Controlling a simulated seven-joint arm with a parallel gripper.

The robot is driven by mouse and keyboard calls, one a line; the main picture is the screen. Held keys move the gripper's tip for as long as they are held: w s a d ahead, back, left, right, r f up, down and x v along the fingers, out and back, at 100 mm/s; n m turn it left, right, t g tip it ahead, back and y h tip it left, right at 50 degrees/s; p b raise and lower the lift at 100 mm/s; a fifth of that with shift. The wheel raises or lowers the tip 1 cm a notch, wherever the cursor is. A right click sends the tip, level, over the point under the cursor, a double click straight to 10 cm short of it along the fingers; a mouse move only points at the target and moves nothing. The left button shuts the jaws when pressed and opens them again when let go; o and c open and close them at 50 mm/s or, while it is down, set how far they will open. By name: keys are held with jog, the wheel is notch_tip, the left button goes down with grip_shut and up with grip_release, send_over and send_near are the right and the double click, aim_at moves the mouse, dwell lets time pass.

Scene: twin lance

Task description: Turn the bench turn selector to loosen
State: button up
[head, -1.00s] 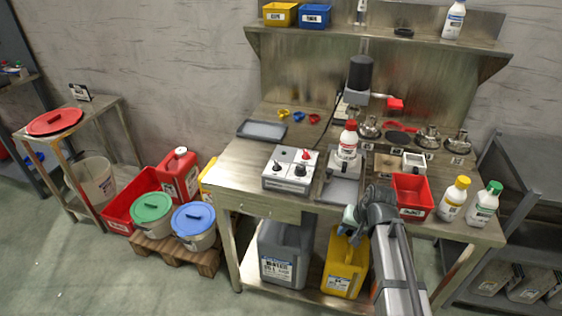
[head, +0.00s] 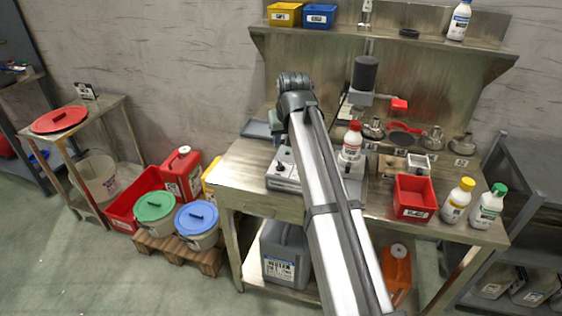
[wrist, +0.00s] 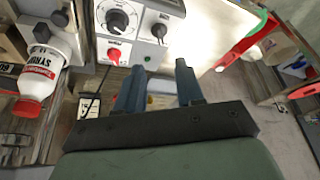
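The control box (head: 282,178) stands on the bench, mostly hidden behind my arm in the head view. In the wrist view the box (wrist: 138,48) is at the top. It carries a large black dial (wrist: 120,18), a red knob (wrist: 113,55) below it and a small black switch (wrist: 159,30) to the right. The labels are too small to read, so I cannot tell which one is the turn selector. My gripper (wrist: 160,78) is open and empty, its blue fingers apart just below the box in the wrist view. The head view does not show the fingers.
A white bottle with a red cap (head: 352,142) stands right of the box; it also shows in the wrist view (wrist: 36,82). A red bin (head: 413,198) and two capped bottles (head: 457,202) stand further right. A grey tray (head: 256,130) lies at the back left.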

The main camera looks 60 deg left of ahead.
aim_at(281, 163)
jog(key=x, duration=1.2)
jog(key=shift+a+f, duration=0.15)
jog(key=shift+f, duration=0.2)
jog(key=shift+c, duration=0.2)
grip_shut()
